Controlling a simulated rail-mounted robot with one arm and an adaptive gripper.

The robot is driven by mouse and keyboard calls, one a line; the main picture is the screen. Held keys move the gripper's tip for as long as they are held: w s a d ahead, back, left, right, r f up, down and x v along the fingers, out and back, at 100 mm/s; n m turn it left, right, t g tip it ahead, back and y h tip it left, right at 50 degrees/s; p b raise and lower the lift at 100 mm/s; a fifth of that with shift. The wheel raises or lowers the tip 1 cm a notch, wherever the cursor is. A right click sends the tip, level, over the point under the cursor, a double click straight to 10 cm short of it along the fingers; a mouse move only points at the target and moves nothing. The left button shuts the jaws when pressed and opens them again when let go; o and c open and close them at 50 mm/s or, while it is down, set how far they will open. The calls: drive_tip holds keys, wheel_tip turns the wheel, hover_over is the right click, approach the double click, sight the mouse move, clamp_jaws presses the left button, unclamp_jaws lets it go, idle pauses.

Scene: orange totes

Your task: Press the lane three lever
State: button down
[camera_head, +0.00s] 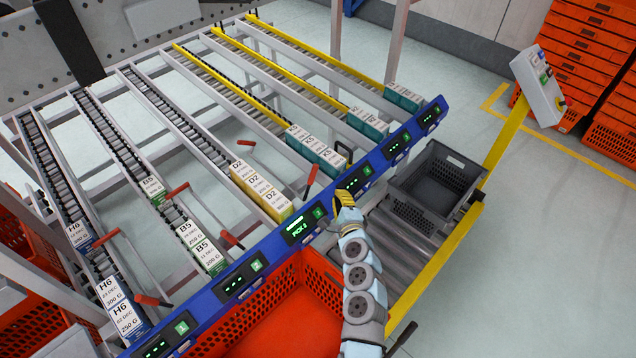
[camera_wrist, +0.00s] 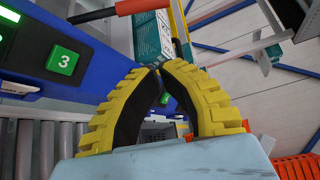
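A red-handled lever (camera_head: 311,180) stands just right of the yellow D2 boxes (camera_head: 262,193), behind the blue rail (camera_head: 270,249). The rail's display beside the D2 lane is lit green and seems to read PICK 3 (camera_head: 298,229). My gripper (camera_head: 345,196) is in front of the rail, right of this display and below the lever, apart from the lever. In the wrist view the yellow fingers meet at their tips (camera_wrist: 158,68) with nothing between them. A red lever (camera_wrist: 138,5) crosses the top there, beyond the fingertips, and a green button marked 3 (camera_wrist: 62,60) is at left.
More red levers (camera_head: 229,238) stand by the other lanes. Teal boxes (camera_head: 318,150) fill lanes to the right. An orange tote (camera_head: 270,315) lies below the rail at left. A grey crate (camera_head: 437,178) sits on rollers at right, by a yellow rail (camera_head: 448,254).

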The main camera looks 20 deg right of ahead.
drive_tip(key=shift+w+a+f+y+b, duration=0.35)
drive_tip(key=shift+w+a+y+b, duration=0.3)
drive_tip(key=shift+y, duration=0.35)
drive_tip(key=shift+w, duration=0.15)
drive_tip(key=shift+w+f+b, duration=0.25)
drive_tip(key=shift+w+b, duration=0.3)
drive_tip(key=shift+w, duration=0.7)
drive_tip(key=shift+w+f+b, duration=0.25)
drive_tip(key=shift+w+b, duration=0.3)
drive_tip(key=shift+w, duration=0.75)
drive_tip(key=shift+w+f+b, duration=0.25)
drive_tip(key=shift+w+b, duration=0.3)
drive_tip(key=shift+w, duration=0.7)
drive_tip(key=shift+w+d+b, duration=0.1)
drive_tip(key=shift+w+b, duration=0.45)
drive_tip(key=shift+w, duration=0.5)
drive_tip(key=shift+s+b, duration=0.15)
drive_tip(key=shift+b, duration=0.3)
